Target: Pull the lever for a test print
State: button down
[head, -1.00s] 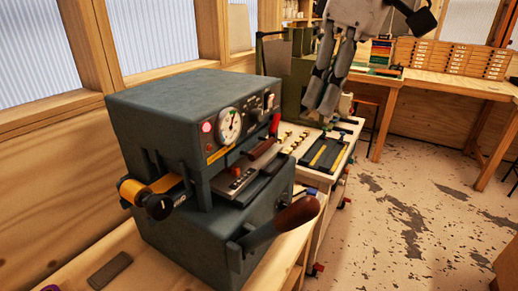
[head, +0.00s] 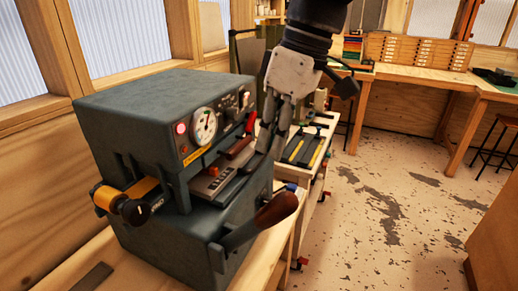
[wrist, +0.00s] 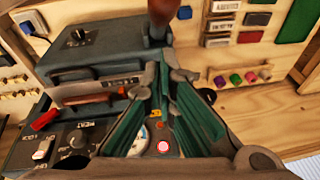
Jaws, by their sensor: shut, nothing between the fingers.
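The dark grey press (head: 140,105) stands on a wooden bench at the left in the head view. Its lever (head: 276,208) has a brown wooden handle and sticks out at the lower right front, angled up to the right. My gripper (head: 266,148) is shut and empty. It points down in front of the press, above and apart from the lever handle. In the wrist view my closed fingers (wrist: 158,68) reach over the press front, near the gauge (wrist: 140,137) and lit red lamp (wrist: 163,147). A brown rounded thing (wrist: 160,10), apparently the lever handle, shows beyond the fingertips.
A gold foil roll (head: 140,192) with a black knob sticks out at the press's left. A red-handled part (head: 250,122) is close to my fingers. A cart with a tool tray (head: 305,148) stands behind. The floor (head: 390,200) to the right is open.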

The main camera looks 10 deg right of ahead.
jog(key=shift+s+d+f, duration=0.15)
jog(key=shift+s+f, duration=0.1)
jog(key=shift+f, duration=0.5)
jog(key=shift+s+d+f, duration=0.2)
jog(key=shift+s+f, duration=0.05)
jog(key=shift+f, duration=0.55)
jog(key=shift+s+d+f, duration=0.15)
jog(key=shift+s+f, duration=0.1)
jog(key=shift+f, duration=0.5)
